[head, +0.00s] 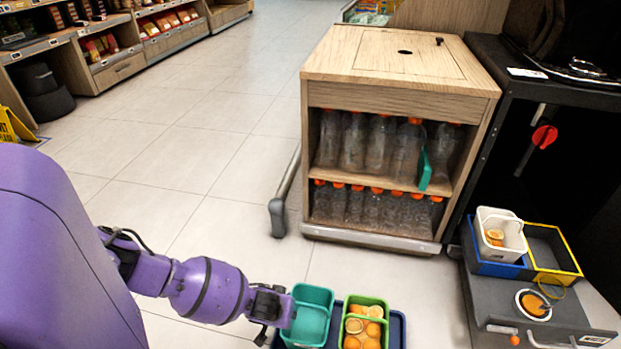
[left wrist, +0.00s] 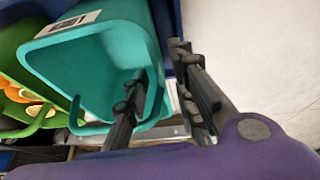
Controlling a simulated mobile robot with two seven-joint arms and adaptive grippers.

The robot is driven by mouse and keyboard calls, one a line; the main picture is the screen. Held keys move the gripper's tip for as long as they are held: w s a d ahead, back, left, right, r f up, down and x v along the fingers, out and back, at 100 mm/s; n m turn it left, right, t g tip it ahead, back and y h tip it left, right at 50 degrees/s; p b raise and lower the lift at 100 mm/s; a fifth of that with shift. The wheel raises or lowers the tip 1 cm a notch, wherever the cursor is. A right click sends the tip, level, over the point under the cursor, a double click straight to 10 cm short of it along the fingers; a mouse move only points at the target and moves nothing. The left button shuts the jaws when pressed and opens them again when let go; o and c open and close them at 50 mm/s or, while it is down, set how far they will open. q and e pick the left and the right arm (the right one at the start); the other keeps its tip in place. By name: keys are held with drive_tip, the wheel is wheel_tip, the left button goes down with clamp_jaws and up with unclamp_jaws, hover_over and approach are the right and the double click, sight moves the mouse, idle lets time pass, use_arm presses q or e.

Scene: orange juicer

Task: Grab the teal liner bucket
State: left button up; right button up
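The teal liner bucket (head: 311,315) sits in a dark blue tray (head: 397,330) at the bottom of the head view. It looks empty. In the left wrist view the teal bucket (left wrist: 95,62) fills the upper left, with a label on its rim. My left gripper (head: 272,312) is at the bucket's left side. In the left wrist view my left gripper (left wrist: 163,68) is open, with one finger over the bucket's inside and the other outside its wall. Whether the fingers touch the wall is unclear. My right gripper is not in view.
A green bucket of oranges (head: 365,322) stands right beside the teal one. A wooden cabinet with bottles (head: 400,75) stands behind. A dark cart with blue and yellow bins (head: 552,250) is at the right. The tiled floor (head: 200,140) at left is clear.

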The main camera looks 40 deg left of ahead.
use_arm(q)
drive_tip(key=b+x, duration=0.2)
drive_tip(key=x, duration=0.1)
drive_tip(key=shift+w+a+f+b, duration=0.1)
drive_tip(key=shift+w+f+b, duration=0.15)
drive_tip(key=shift+b, duration=0.15)
drive_tip(key=shift+w+a+f+b, duration=0.1)
drive_tip(key=shift+w+f+b, duration=0.25)
drive_tip(key=shift+f, duration=0.15)
clamp_jaws()
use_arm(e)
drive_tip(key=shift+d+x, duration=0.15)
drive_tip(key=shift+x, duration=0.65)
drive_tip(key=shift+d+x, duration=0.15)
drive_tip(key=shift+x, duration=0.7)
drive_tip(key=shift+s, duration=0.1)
